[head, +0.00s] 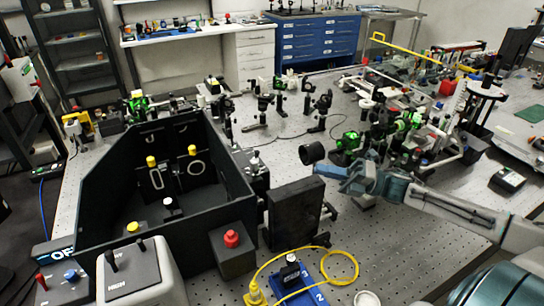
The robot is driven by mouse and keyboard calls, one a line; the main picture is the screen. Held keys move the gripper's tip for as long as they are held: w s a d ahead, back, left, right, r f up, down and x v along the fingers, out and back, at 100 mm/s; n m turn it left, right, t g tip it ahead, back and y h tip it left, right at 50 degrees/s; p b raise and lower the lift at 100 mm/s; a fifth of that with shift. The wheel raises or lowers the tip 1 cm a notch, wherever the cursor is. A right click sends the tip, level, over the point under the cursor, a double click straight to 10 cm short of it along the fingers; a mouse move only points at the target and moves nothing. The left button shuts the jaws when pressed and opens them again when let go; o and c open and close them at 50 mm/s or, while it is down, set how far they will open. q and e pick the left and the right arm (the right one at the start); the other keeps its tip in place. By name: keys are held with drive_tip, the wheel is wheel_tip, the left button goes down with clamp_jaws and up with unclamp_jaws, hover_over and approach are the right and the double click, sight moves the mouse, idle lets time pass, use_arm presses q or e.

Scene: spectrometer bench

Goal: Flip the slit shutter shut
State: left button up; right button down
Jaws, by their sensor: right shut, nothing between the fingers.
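A black open-topped spectrometer box (121,188) stands on the left of the bench, with yellow-knobbed mounts inside. A dark upright plate (293,213) stands outside its right wall. A small part with a silver knob (255,160) sits at the box's right corner. I cannot tell for sure which of these is the slit shutter, or how it stands. My right gripper (320,170) reaches in from the right, shut and empty, above the bench and behind the plate in the picture. It is close to a black round part (312,153); contact is unclear. My left gripper is out of view.
A red button (232,238) tops a black block in front of the box. A yellow cable (340,257) and a blue numbered block (300,280) lie at the front. Green optics (348,143) crowd behind my right gripper. Bare perforated bench (400,250) shows at front right.

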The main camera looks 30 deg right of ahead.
drive_tip(key=x, duration=0.4)
drive_tip(key=p, duration=0.2)
approach(256, 155)
drive_tip(key=x, duration=0.4)
drive_tip(key=shift+w+a+r+p, duration=0.25)
drive_tip(key=shift+w+a+p, duration=0.4)
drive_tip(key=shift+w, duration=0.15)
drive_tip(key=shift+r+m+p, duration=0.15)
drive_tip(key=shift+m+p, duration=0.25)
